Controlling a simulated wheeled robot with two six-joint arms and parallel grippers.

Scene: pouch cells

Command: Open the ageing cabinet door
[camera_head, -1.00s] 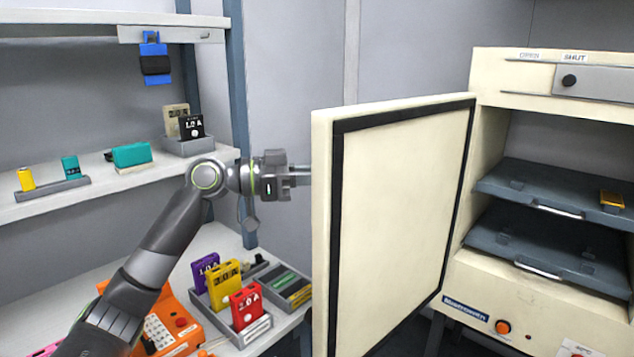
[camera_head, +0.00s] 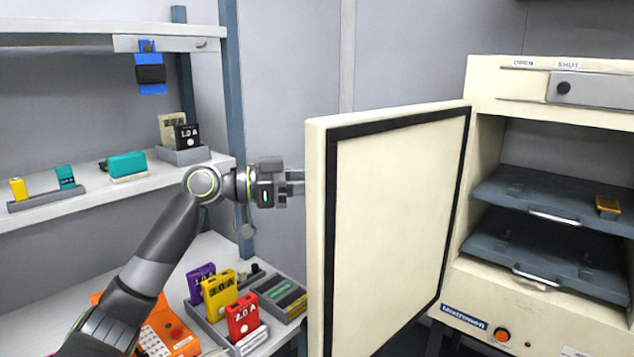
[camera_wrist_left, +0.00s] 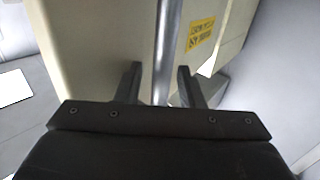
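The ageing cabinet (camera_head: 535,90) stands at the right with its cream door (camera_head: 395,215) swung wide open, inner face with a black seal toward me. The cabinet's inside is exposed. My left gripper (camera_head: 297,182) is at the outer side of the door's free edge, its fingertips partly hidden behind the door in the head view. In the left wrist view, a vertical metal bar handle (camera_wrist_left: 168,50) runs between the two fingers of my left gripper (camera_wrist_left: 158,80). The fingers are apart, with a visible gap on the bar's left side; contact on the right is unclear. My right gripper is not in view.
A shelf rack (camera_head: 228,90) stands at the left. Below my arm, coloured packs (camera_head: 220,295) stand in a tray beside an orange device (camera_head: 165,335).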

